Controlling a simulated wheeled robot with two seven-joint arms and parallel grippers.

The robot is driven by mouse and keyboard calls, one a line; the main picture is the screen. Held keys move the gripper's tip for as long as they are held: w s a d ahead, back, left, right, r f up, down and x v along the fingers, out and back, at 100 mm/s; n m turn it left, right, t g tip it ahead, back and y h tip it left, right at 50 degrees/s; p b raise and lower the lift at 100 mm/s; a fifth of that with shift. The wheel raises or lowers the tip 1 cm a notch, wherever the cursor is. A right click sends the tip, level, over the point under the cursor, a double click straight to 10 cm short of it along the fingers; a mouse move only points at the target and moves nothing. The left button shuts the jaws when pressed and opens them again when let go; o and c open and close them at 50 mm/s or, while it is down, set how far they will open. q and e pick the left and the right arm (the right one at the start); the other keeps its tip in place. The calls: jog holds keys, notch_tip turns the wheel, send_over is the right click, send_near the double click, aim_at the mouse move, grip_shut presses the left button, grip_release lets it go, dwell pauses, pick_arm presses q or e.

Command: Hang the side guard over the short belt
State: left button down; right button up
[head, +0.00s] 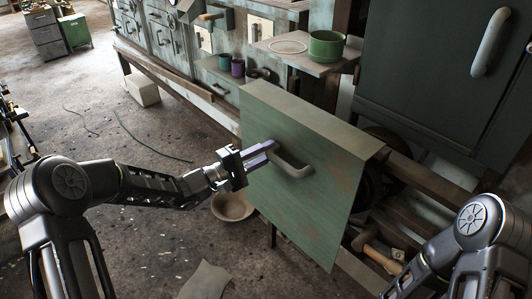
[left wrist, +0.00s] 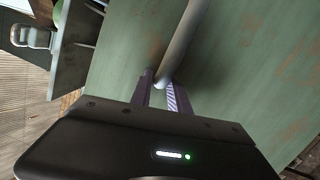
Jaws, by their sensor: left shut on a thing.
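The side guard is a green, scuffed sheet panel (head: 300,205) with a bent top lip and a grey bar handle (head: 292,165). My left gripper (head: 268,150) is shut on this handle near its left end. In the left wrist view, the purple fingers (left wrist: 163,92) sit on either side of the grey handle (left wrist: 180,45), with the green panel (left wrist: 245,60) behind. The guard stands tilted in front of the machine frame; whether its lip rests on a rail cannot be told. The short belt is hidden behind it. My right gripper is not in view.
A dark wheel (head: 372,187) shows partly behind the guard's right edge. A dark green panel with a grey handle (head: 490,42) is at upper right. A shelf holds a green pot (head: 326,46). A bowl (head: 232,206) lies on the floor. The floor at left is mostly clear.

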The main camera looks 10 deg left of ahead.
aim_at(278, 151)
pick_arm(q)
jog(key=shift+r+b, duration=0.15)
jog(key=shift+b, duration=0.2)
jog(key=shift+w+a+b+x, duration=0.15)
jog(key=shift+b+x, duration=0.5)
jog(key=shift+x, duration=0.5)
jog(key=shift+w+a+b+x, duration=0.1)
jog(key=shift+b+x, duration=0.55)
jog(key=shift+x, duration=0.45)
dwell(0.7)
jog(key=shift+f+b, duration=1.25)
jog(key=shift+f, duration=0.15)
dwell(0.4)
jog(key=c, duration=1.2)
grip_release()
jog(key=shift+f, duration=0.1)
jog(key=shift+o, duration=0.2)
jog(key=shift+f, duration=0.3)
jog(key=v, duration=0.7)
jog(key=shift+s+a+r, duration=0.15)
jog(key=shift+s+a, duration=0.15)
